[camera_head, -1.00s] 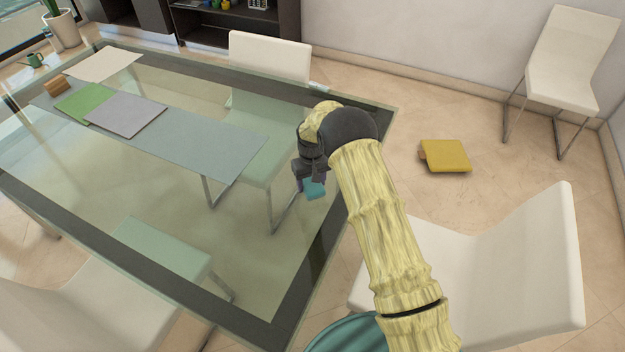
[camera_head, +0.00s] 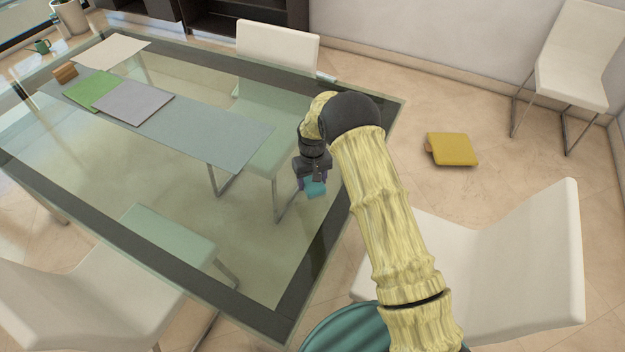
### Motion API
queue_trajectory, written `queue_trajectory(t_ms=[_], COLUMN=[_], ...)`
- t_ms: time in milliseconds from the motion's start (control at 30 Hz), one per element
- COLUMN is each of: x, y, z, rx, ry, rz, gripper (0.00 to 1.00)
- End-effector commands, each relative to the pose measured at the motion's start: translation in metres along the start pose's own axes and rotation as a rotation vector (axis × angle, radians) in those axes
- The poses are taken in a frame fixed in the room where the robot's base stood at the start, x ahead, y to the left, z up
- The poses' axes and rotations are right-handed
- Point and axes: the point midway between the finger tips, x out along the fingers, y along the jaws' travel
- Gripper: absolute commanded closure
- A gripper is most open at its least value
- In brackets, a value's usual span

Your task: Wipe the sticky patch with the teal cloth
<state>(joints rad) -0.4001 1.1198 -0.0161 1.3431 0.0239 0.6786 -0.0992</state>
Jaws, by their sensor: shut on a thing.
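My gripper (camera_head: 312,180) is shut on the teal cloth (camera_head: 316,189), which shows as a small folded piece below the fingers. Gripper and cloth are over the right part of the glass table (camera_head: 296,285), near its dark border. I cannot tell whether the cloth touches the glass. I cannot make out a sticky patch on the table; my arm and gripper hide part of the right edge.
A grey-blue runner (camera_head: 215,140) lies on the table with a grey mat (camera_head: 133,102), a green mat (camera_head: 92,90) and a wooden block (camera_head: 65,73). White chairs (camera_head: 277,48) stand around it. A yellow cushion-like thing (camera_head: 452,149) lies on the floor.

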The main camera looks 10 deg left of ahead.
Motion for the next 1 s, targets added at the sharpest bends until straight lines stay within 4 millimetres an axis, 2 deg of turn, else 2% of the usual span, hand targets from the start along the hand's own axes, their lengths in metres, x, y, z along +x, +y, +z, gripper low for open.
queue_trajectory(t_ms=[600,1000], x=[0.002,0.000], y=[0.027,0.029], z=[-0.024,-0.026], rx=[0.001,0.001], ry=[0.000,-0.002], rz=[0.001,0.001], gripper=[0.67,0.67])
